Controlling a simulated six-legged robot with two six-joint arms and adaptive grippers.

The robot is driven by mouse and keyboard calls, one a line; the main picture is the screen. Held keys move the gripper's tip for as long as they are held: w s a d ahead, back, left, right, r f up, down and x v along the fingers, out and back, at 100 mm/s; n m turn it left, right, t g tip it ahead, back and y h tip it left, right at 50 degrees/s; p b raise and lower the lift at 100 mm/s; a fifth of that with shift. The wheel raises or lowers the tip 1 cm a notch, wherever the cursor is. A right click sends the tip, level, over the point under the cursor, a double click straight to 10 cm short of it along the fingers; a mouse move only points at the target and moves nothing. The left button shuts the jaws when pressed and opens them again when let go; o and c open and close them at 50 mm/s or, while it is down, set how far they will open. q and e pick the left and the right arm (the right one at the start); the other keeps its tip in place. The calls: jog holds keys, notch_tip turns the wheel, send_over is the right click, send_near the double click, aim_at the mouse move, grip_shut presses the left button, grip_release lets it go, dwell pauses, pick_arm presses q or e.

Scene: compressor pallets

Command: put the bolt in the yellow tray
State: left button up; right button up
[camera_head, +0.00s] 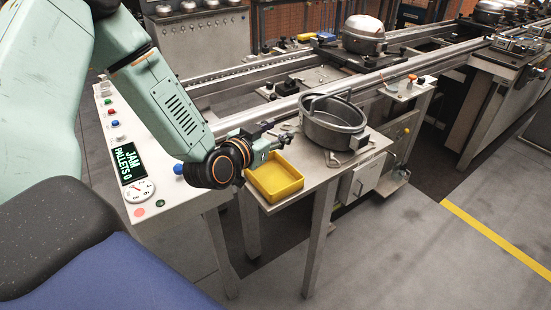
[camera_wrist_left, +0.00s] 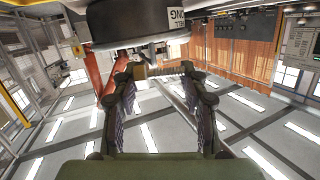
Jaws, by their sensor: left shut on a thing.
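The yellow tray (camera_head: 289,190) sits on the near end of a small metal table in the head view, and its inside looks empty. My left gripper (camera_head: 272,136) is just above and behind the tray, beside the round metal bowl. The bolt is too small to make out clearly in the head view. My right gripper is in neither view.
The grey round bowl (camera_head: 331,137) with a raised rim stands on the same table, right of the gripper. The conveyor rails (camera_head: 352,84) run behind.

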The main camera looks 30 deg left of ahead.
pick_arm(q)
jog(key=shift+w+f, duration=0.1)
jog(key=shift+f, duration=0.8)
notch_tip(320, 180, down, 4)
jog(key=shift+r+b, duration=0.25)
jog(key=shift+b, duration=0.75)
jog(key=shift+s+f, duration=0.15)
jog(key=shift+s, duration=0.05)
jog(key=shift+w+f, duration=0.1)
jog(key=shift+f, duration=0.2)
jog(key=o, duration=0.9)
jog(key=shift+o, duration=1.2)
jog(key=shift+r, duration=0.1)
